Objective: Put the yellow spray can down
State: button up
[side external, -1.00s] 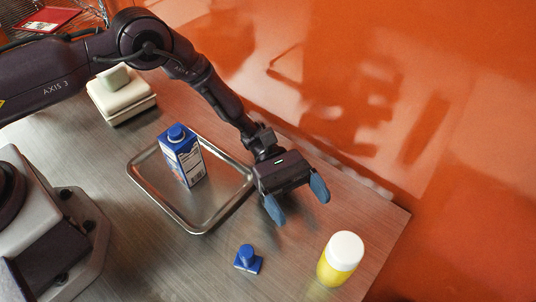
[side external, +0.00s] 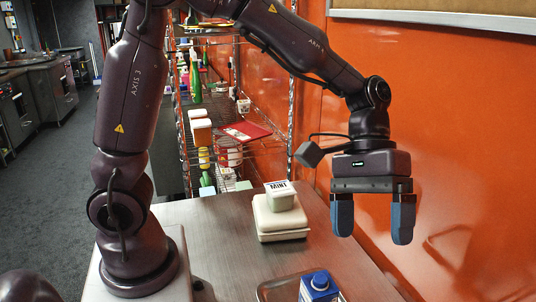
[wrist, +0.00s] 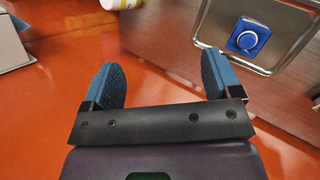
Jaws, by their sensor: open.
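The yellow spray can (wrist: 120,3) shows only as a white and yellow piece cut off at the top edge of the wrist view. It is out of frame in the side view now. My gripper (side external: 372,236) is open and empty, its two blue fingers pointing down above the table's right side. In the wrist view my gripper (wrist: 161,70) has its fingers spread with nothing between them. The can lies beyond the fingertips, apart from them. How it rests now is cut off from view.
A blue-capped carton (side external: 319,285) stands in the metal tray (side external: 268,291). A pale container (side external: 279,220) with a box labelled MINT (side external: 280,194) on top is behind it. The orange wall (side external: 450,130) is close on the right. A wire shelf (side external: 235,150) stands behind.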

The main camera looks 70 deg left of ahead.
jog(key=s+a+r+m+t+y, duration=0.2)
jog(key=s+a+r+t+y, duration=0.1)
jog(key=s+a, duration=0.3)
jog(key=s+a+r+m+t+y, duration=0.1)
jog(key=s+a+r+t+y, duration=0.2)
jog(key=s+a+t, duration=0.2)
jog(key=shift+s+a+r+m, duration=0.35)
jog(key=shift+s+a, duration=0.2)
jog(key=shift+a, duration=1.35)
